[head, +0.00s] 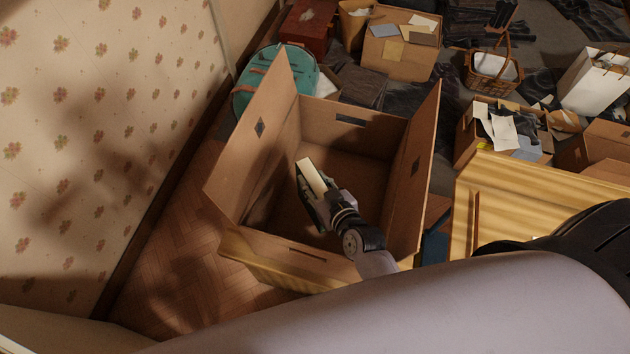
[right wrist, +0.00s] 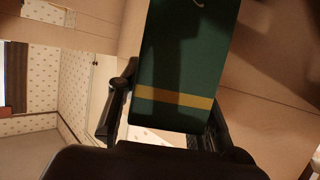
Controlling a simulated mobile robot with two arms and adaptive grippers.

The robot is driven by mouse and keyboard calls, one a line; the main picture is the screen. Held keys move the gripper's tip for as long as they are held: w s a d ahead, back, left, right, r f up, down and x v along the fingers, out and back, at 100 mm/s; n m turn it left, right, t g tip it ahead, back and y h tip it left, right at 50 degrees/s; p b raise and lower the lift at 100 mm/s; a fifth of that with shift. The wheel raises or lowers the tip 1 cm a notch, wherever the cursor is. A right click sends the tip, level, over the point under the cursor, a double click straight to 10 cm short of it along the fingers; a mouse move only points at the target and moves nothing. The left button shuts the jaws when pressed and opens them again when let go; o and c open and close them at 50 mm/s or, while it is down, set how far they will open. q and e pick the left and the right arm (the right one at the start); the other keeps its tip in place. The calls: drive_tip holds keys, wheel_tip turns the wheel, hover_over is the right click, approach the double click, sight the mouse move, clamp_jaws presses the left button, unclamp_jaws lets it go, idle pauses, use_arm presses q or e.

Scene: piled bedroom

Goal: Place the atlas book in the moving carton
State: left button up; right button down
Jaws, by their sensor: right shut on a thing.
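The moving carton (head: 347,131) is a large brown cardboard box with its flaps standing up, in the middle of the head view. The atlas book (head: 311,177) shows its pale page edges and a dark green cover there. In the right wrist view the book (right wrist: 182,60) is dark green with a yellow band. My right gripper (head: 328,203) is shut on the book and holds it within the carton's opening, above the bare bottom. The wrist view shows fingers (right wrist: 165,108) on both sides of the book. My left gripper is not in view.
A floral wall (head: 100,110) stands left of the carton. A teal backpack (head: 270,75) is behind it. Yellow wooden furniture (head: 530,205) stands to the right. Several boxes, a wicker basket (head: 493,70) and a white bag (head: 597,82) crowd the back right. Wood floor (head: 165,250) is clear at the left.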

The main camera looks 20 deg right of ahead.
drive_tip(key=shift+w+f, duration=0.1)
drive_tip(key=shift+f, duration=0.2)
drive_tip(key=c, duration=1.1)
unclamp_jaws()
drive_tip(key=shift+f, duration=0.1)
drive_tip(key=shift+r, duration=0.25)
drive_tip(key=shift+r+p, duration=0.3)
drive_tip(key=shift+r, duration=0.25)
drive_tip(key=b+v, duration=0.1)
drive_tip(key=v, duration=0.6)
drive_tip(key=shift+s, duration=0.3)
